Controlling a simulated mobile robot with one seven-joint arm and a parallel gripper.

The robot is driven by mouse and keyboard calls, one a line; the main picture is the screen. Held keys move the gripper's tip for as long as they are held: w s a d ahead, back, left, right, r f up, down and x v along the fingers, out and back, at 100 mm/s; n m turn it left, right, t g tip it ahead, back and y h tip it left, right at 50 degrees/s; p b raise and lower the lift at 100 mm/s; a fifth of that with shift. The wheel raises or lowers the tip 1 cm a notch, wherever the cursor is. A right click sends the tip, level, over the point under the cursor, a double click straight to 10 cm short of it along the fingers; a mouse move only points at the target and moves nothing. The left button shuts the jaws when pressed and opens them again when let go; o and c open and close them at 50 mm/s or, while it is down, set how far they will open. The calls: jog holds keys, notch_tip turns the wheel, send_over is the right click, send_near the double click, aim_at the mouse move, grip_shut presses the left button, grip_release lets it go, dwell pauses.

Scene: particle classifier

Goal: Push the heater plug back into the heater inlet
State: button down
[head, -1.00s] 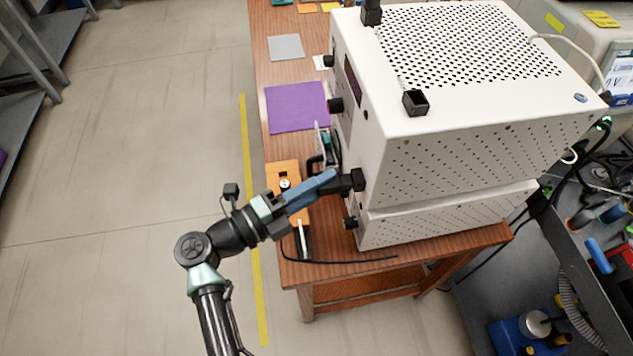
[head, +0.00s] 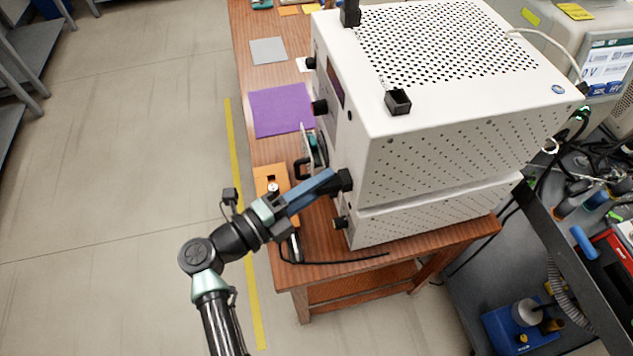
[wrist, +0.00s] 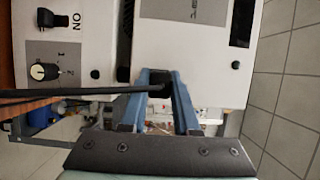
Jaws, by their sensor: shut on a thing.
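My gripper (head: 331,176) has blue fingers and is shut on the black heater plug (wrist: 160,84), right at the front face of the white machine (head: 430,120). In the wrist view the fingertips (wrist: 159,76) stand on both sides of the plug, against or very near the machine's panel. The black heater inlet (head: 345,180) sticks out low on the front face at the fingertips. A black cable (wrist: 70,95) runs from the plug to the left. The fingers hide the joint, so I cannot tell how deep the plug sits.
A purple mat (head: 280,110) lies farther back. Black knobs (head: 340,223) stick out of the machine's front. Open floor (head: 130,150) lies to the left.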

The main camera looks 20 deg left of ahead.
jog(key=c, duration=0.6)
grip_release()
jog(key=shift+d, duration=0.15)
jog(key=b+v, duration=0.2)
jog(key=v, duration=1.1)
jog(key=shift+b, duration=0.3)
jog(key=shift+w, duration=0.1)
